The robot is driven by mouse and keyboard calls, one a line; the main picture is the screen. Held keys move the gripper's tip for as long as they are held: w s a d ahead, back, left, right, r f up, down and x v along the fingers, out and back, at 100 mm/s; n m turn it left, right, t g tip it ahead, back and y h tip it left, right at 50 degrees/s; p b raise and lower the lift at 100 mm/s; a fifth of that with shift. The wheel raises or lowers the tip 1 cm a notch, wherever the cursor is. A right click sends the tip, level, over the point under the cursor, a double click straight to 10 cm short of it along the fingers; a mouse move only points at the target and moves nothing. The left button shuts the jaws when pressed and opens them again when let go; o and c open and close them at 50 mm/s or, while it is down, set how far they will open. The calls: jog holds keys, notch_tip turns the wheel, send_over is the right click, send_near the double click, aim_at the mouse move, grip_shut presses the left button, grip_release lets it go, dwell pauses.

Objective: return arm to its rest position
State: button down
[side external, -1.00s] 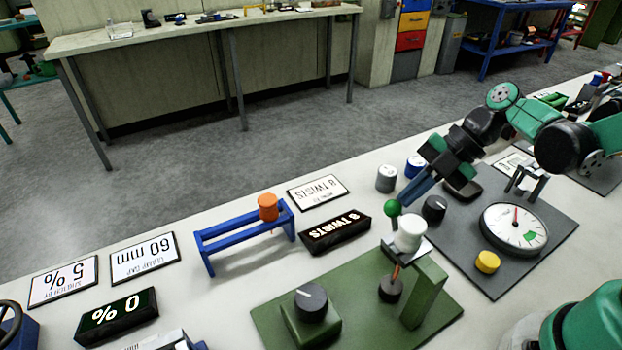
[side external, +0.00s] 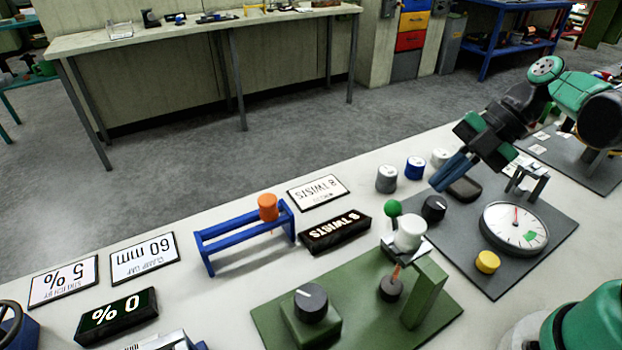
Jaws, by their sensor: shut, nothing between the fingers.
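My gripper (side external: 450,174) has dark body parts with green blocks and blue fingers. It is shut with nothing between the fingers. It hangs tilted, fingers pointing down and left, above the rear part of the grey plate (side external: 478,268). It appears apart from the things around it, though its exact height is hard to tell. My arm reaches in from the upper right.
Near the fingers are a black knob (side external: 434,208), a blue spool (side external: 414,168) and a grey spool (side external: 386,179). A dial gauge (side external: 514,228) and yellow button (side external: 487,262) are on the plate. A green fixture (side external: 424,292) holds a white spool (side external: 409,233). A blue rack (side external: 245,240) carries an orange spool (side external: 268,207).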

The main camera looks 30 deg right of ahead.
jog(key=w+d+r, duration=0.5)
jog(key=r, duration=0.1)
jog(key=s+a+f+m+t+h, duration=0.1)
jog(key=a+f+m+t+h, duration=0.1)
jog(key=m, duration=0.9)
jog(key=s+a+f+m+t+h, duration=0.2)
jog(key=m+h, duration=0.3)
jog(key=m, duration=0.6)
jog(key=shift+s+a+f+m+t, duration=0.3)
jog(key=shift+a+f+m, duration=0.1)
jog(key=shift+a, duration=0.45)
